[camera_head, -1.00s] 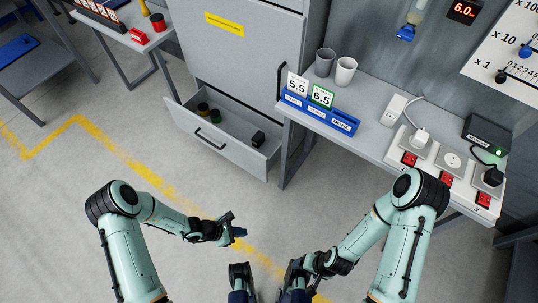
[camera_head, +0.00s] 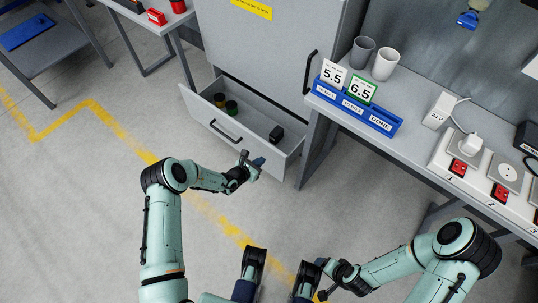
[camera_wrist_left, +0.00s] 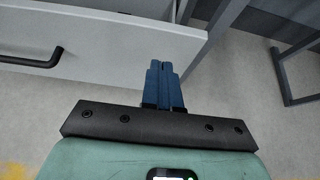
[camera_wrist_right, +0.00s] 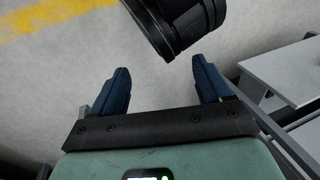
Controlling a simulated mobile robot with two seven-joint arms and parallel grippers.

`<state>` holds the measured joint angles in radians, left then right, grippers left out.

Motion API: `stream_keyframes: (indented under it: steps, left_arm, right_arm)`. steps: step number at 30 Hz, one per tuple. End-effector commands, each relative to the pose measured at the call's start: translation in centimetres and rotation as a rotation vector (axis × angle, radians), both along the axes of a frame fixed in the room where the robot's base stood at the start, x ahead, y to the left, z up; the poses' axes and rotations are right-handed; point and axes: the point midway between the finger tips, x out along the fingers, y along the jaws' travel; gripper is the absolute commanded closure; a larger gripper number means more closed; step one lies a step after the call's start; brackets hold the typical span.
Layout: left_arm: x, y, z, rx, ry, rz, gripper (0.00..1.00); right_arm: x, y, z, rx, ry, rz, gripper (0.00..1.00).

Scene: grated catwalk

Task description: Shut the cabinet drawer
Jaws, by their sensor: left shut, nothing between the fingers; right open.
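The grey cabinet drawer (camera_head: 262,139) stands open at the bottom of the grey cabinet (camera_head: 262,50). Its dark bar handle (camera_head: 225,131) is on the front face, left of my left gripper. Inside lie a small black object (camera_head: 276,134) and two dark round items (camera_head: 226,104). My left gripper (camera_head: 258,163) is shut and empty at the right part of the drawer front; in the left wrist view its blue fingers (camera_wrist_left: 164,82) overlap the front panel (camera_wrist_left: 100,50). I cannot tell whether they touch it. My right gripper (camera_wrist_right: 162,85) is open and empty, low over the floor, away from the drawer.
A workbench (camera_head: 400,130) right of the drawer holds two cups, a blue card rack (camera_head: 352,108) and a power strip (camera_head: 480,170). Its leg (camera_head: 318,150) stands close to the drawer's right side. Floor in front of the drawer is clear, with a yellow line.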

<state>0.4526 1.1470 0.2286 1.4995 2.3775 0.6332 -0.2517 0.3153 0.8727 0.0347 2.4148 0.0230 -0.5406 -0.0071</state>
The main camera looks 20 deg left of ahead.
Motion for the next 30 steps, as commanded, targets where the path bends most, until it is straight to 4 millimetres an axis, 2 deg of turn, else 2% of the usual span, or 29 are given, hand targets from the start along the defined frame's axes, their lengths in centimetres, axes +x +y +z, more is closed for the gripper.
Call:
stream_keyframes:
  steps: [1, 3, 6, 12, 30]
  left_arm:
    - [0.9, -0.4, -1.0, 0.000, 0.000, 0.000, 1.00]
    - [1.9, -0.9, -1.7, -0.001, 0.001, 0.000, 1.00]
    - [3.5, -1.4, -1.3, 0.000, -0.002, 0.000, 1.00]
    - [5.1, -2.1, -1.2, 0.000, 0.000, -0.001, 1.00]
    - [5.4, -2.3, -1.0, 0.002, 0.000, -0.002, 1.00]
  right_arm:
    - [0.7, -0.4, -0.9, -0.010, -0.018, -0.008, 0.22]
    - [1.7, -0.9, -1.6, -0.022, -0.043, -0.019, 0.22]
    - [2.7, -1.4, -2.1, -0.035, -0.070, -0.029, 0.22]
    - [4.0, -2.0, -2.8, -0.051, -0.103, -0.042, 0.22]
    - [4.0, -2.1, -2.6, -0.052, -0.104, -0.042, 0.22]
